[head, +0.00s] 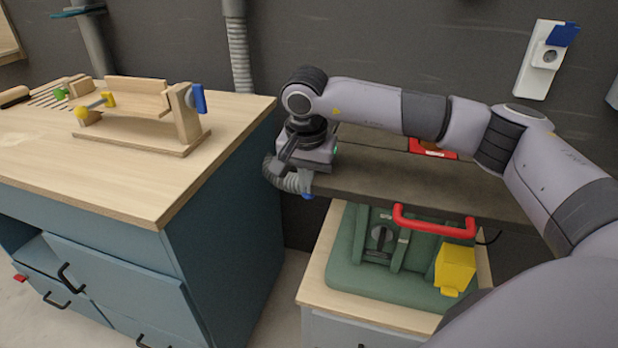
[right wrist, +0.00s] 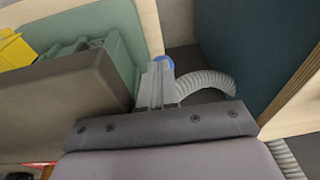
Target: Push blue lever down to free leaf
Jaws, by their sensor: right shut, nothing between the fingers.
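The leaf appears to be the dark brown board (head: 395,182), lying level above a low cabinet; its edge fills the left of the right wrist view (right wrist: 85,95). A small blue piece (head: 307,196), likely the blue lever, shows at the leaf's left end. It also shows as a blue tip in the right wrist view (right wrist: 163,61), mostly hidden by my fingers. My right gripper (right wrist: 157,72) is shut and empty, its fingertips at the blue piece; I cannot tell whether they touch. My left gripper is not in view.
A teal workbench (head: 150,210) with a wooden jig stands left, with a narrow gap to the leaf. A grey hose (right wrist: 212,82) curves beside my fingers. A green case (head: 345,255) with a red handle (head: 430,221) sits under the leaf. A red item (head: 433,148) is behind.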

